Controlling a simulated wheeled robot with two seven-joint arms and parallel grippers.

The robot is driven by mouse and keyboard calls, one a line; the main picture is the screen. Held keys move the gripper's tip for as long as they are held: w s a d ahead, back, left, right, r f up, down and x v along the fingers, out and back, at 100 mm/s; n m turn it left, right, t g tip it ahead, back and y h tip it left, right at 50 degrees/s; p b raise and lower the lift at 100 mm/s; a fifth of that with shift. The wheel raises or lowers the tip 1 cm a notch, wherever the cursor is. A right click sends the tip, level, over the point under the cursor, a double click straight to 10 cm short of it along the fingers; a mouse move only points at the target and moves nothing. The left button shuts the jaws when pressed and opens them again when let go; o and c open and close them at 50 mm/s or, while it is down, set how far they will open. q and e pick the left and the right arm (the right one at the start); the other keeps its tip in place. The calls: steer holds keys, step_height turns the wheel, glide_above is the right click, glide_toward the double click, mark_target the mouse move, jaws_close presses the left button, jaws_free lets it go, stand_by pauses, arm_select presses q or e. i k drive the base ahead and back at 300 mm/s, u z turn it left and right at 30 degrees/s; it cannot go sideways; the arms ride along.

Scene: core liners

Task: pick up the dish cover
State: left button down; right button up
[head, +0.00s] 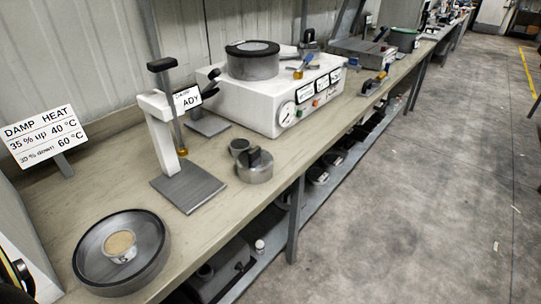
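A round grey metal piece with a black handle on top (255,169) sits on the bench near its front edge. It looks like the dish cover, though I cannot be sure. Neither of my grippers shows in the head view.
A press stand (188,186) stands left of the lidded piece. A white control box (285,105) carries a grey drum (252,62) behind it. A sign (42,136) stands at the left. Lower shelves hold several items. The floor (420,200) at right is clear.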

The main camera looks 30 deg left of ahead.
mark_target(255, 167)
steer(key=i, duration=0.7)
steer(key=u, duration=2.55)
